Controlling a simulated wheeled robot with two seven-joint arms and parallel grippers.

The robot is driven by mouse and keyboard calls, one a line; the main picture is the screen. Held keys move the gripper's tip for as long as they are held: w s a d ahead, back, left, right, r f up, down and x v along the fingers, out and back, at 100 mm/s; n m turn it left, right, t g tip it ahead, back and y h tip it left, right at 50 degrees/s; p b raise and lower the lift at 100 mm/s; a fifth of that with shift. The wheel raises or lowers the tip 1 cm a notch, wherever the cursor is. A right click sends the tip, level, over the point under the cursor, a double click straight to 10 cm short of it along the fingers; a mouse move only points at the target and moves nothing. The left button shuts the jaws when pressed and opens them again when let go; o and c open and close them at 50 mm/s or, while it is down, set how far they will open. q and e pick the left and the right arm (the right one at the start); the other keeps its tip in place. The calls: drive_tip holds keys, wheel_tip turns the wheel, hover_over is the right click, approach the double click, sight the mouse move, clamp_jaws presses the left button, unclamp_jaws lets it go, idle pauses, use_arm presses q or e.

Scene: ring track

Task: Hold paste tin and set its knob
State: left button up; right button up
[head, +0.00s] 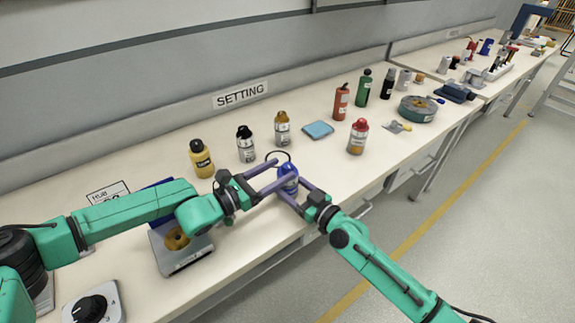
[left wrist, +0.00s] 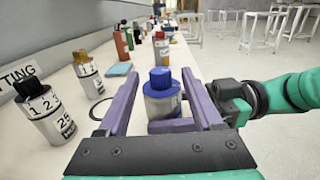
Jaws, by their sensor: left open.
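The paste tin, which I take to be the blue-capped one (head: 289,171), stands near the front edge of the bench. In the left wrist view the tin (left wrist: 163,104) has a grey body, a blue band and a blue knob (left wrist: 161,78) on top. My left gripper (head: 286,171) is open, its purple fingers on either side of the tin with a gap at each side. My right gripper (head: 289,184) comes from the front right, its fingers around the tin's lower part. One of its fingers crosses the tin's near side; whether they press on it is hidden.
A yellow bottle (head: 201,161), a black-capped tin (head: 246,146) and an amber-capped tin (head: 282,130) stand behind. A red-capped bottle (head: 358,137) and a blue pad (head: 318,130) are to the right. A grey stand (head: 181,255) and a black dial (head: 90,308) are front left.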

sight(284, 169)
use_arm(q)
drive_tip(key=x, duration=0.3)
drive_tip(key=shift+w+d, duration=0.2)
drive_tip(key=shift+d, duration=0.05)
clamp_jaws()
drive_tip(key=shift+s+d, duration=0.1)
drive_tip(key=shift+d, duration=0.05)
drive_tip(key=shift+n+t+y, duration=0.6)
drive_tip(key=shift+t, duration=0.1)
unclamp_jaws()
drive_tip(key=shift+a+y, duration=0.25)
drive_tip(key=shift+y, duration=0.05)
